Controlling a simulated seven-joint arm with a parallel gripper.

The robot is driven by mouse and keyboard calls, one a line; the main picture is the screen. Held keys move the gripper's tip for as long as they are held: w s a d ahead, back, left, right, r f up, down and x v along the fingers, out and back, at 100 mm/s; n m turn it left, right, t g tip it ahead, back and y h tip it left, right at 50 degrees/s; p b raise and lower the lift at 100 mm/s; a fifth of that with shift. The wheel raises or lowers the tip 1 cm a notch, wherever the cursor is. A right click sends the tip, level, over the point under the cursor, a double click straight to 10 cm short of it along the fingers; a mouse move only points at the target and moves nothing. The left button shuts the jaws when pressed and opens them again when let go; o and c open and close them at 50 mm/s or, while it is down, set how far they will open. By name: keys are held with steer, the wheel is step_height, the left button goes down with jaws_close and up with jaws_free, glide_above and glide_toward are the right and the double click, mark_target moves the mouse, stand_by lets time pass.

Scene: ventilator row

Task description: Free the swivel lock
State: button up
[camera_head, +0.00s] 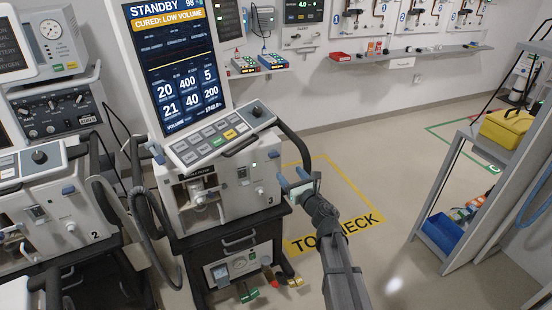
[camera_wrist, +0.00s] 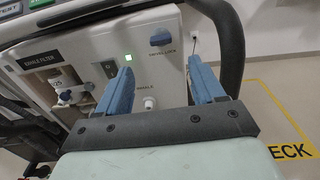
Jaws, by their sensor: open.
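The swivel lock is a blue knob (camera_wrist: 161,38) on the pale front panel of ventilator 3 (camera_head: 240,185), with a small label under it. In the wrist view it sits upper centre, beyond and between my fingertips, apart from them. In the head view a blue knob (camera_head: 273,154) shows on the panel's right side. My gripper (camera_wrist: 160,72) is open and empty, its blue fingers pointing at the panel. In the head view my gripper (camera_head: 297,181) is at the machine's right front corner, lower than the knob.
A dark handle bar (camera_head: 296,150) curves along the machine's right side. Ventilator 2 (camera_head: 60,205) stands left. A grey shelf rack (camera_head: 450,180) stands right. Floor between is clear.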

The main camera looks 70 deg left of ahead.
mark_target(275, 157)
steer(key=a, duration=1.1)
steer(key=shift+s+a, duration=0.35)
steer(key=shift+s, duration=0.05)
steer(key=shift+c, duration=0.2)
steer(key=c, duration=1)
